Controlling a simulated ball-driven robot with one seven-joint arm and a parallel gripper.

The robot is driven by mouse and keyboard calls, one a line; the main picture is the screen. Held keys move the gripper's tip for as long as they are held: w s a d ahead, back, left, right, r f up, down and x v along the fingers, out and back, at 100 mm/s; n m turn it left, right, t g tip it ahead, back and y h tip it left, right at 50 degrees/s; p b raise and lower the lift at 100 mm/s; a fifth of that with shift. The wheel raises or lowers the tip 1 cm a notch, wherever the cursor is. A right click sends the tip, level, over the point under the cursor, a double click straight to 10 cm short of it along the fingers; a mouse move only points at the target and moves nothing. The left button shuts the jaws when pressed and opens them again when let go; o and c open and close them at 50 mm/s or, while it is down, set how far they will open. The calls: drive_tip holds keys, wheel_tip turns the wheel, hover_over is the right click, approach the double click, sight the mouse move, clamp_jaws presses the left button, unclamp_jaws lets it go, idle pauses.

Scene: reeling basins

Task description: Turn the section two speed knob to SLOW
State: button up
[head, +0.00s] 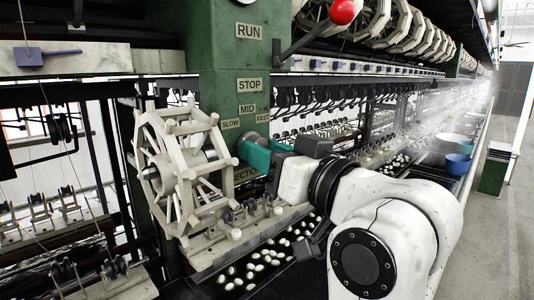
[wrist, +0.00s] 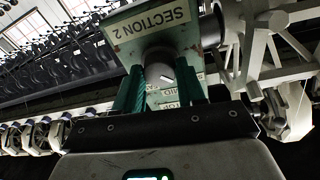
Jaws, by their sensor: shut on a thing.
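The white mark lies on the knob's lower right there. My gripper (head: 246,151) has teal fingers, one on each side of the knob, shut on it. On the green post the SLOW label (head: 231,124) is at left, MID (head: 246,109) at the top and FAST (head: 263,118) at right. I cannot tell exactly which label the mark faces.
A pale reel wheel (head: 182,172) stands close to the left of my gripper. A red-ball lever (head: 341,12) sticks out above, beside the RUN sign (head: 249,31). White cocoons (head: 254,266) lie in the dark basin below. A blue bowl (head: 457,164) stands farther right.

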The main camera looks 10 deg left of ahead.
drive_tip(key=o, duration=1.1)
drive_tip(key=shift+c, duration=0.2)
drive_tip(key=r+b+v, duration=0.1)
drive_tip(key=b+v, duration=0.1)
drive_tip(key=v, duration=0.8)
drive_tip(key=shift+s+d+f, duration=0.2)
drive_tip(key=shift+d+f, duration=0.15)
drive_tip(key=shift+f, duration=0.2)
drive_tip(key=shift+f, duration=0.1)
